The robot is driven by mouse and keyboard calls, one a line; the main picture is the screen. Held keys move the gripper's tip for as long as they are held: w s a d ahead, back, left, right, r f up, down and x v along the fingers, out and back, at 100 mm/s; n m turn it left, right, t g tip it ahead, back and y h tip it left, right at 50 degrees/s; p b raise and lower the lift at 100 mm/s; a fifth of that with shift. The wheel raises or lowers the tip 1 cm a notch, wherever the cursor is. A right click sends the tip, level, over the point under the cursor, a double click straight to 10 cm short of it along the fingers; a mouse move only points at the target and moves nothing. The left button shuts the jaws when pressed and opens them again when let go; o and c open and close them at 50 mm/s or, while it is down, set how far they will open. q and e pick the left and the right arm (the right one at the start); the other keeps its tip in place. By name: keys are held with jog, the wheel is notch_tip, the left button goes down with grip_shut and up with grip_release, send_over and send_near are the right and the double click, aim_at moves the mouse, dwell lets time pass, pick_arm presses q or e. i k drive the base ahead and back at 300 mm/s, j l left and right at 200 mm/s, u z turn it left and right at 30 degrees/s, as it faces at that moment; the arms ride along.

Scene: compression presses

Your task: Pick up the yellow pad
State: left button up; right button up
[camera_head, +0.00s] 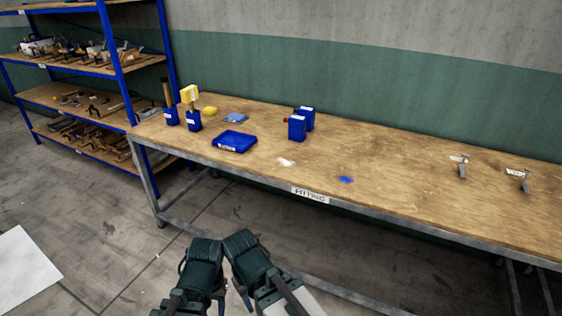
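A small yellow pad (210,111) lies flat on the wooden bench near its back left corner. It is to the right of a yellow-headed mallet (189,93), which stands upright in a blue holder (194,121). My two dark arms show at the bottom centre, below and in front of the bench, well apart from the pad. Nothing touches or covers the pad.
The bench (400,185) also holds a blue tray (234,141), a blue-grey cloth (236,117), blue containers (297,128), a white patch, a blue patch and two metal clamps (462,167). A tool shelf (90,68) stands left. Floor before the bench is clear.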

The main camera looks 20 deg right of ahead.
aim_at(208, 111)
jog(key=i+j+u, duration=0.45)
jog(key=i, duration=0.15)
jog(key=i+j+u, duration=0.3)
jog(key=i, duration=0.4)
jog(key=i+l+u, duration=0.1)
jog(key=i+u, duration=0.25)
jog(key=i, duration=0.3)
jog(key=i+z, duration=0.25)
jog(key=i, duration=0.2)
jog(key=i+j+z, duration=0.25)
jog(key=i, duration=0.2)
jog(key=i+j+z, duration=0.25)
jog(key=i, duration=0.2)
jog(key=i+j+z, duration=0.25)
jog(key=z, duration=0.15)
jog(key=i+j+z, duration=0.65)
jog(key=j+z, duration=0.15)
jog(key=j, duration=0.1)
